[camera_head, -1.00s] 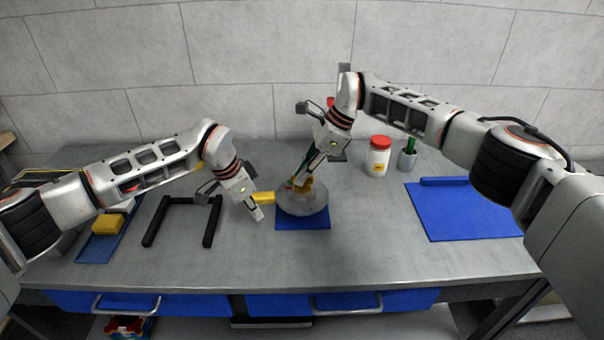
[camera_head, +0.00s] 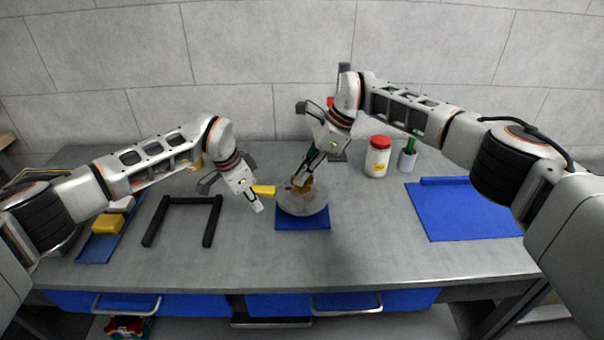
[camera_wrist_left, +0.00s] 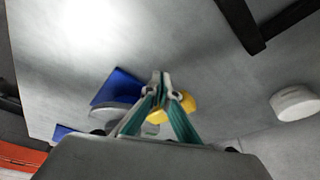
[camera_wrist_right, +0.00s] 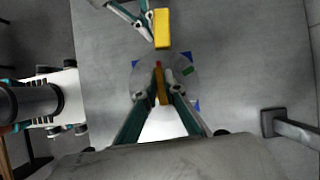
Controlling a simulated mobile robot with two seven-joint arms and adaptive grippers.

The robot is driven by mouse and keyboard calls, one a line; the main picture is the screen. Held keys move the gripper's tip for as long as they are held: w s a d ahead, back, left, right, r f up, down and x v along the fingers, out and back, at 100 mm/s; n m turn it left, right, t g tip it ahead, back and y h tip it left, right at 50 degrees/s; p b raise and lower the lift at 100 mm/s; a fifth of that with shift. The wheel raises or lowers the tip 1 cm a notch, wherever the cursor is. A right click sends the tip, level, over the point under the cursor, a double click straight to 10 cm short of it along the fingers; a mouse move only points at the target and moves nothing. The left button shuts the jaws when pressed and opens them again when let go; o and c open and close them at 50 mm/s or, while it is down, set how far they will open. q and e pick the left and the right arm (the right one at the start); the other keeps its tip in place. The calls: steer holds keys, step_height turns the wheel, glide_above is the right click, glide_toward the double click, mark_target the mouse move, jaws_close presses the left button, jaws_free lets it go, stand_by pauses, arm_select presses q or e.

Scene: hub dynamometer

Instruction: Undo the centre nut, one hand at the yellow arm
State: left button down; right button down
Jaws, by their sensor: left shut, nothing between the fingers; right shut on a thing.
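The round grey hub disc (camera_head: 303,203) sits over a blue mat on the bench. The yellow arm (camera_head: 264,190) sticks out from its left side; it shows in the right wrist view (camera_wrist_right: 162,28). My right gripper (camera_head: 300,183) reaches down to the disc's middle and is shut on the brass-coloured centre nut (camera_wrist_right: 161,84), whose lower part the fingers hide. My left gripper (camera_head: 259,208) is shut and empty, with its tips close beside the yellow arm. In the left wrist view, the yellow arm (camera_wrist_left: 183,103) is partly behind the fingers; I cannot tell whether they touch.
A black U-shaped frame (camera_head: 183,200) lies left of my left gripper, beyond it a blue tray (camera_head: 93,250) with a yellow block. A blue mat (camera_head: 465,212) lies at right.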

mark_target(254, 189)
arm_select(q)
steer(key=shift+w, duration=0.15)
steer(key=shift+w+d, duration=0.2)
steer(key=shift+w, duration=1.15)
steer(key=shift+w, duration=0.1)
steer(key=shift+w+d, duration=0.3)
steer(key=shift+w, duration=0.35)
steer(key=shift+w+d, duration=0.25)
steer(key=shift+w, duration=0.4)
arm_select(e)
steer(key=c, duration=1.6)
jaws_free()
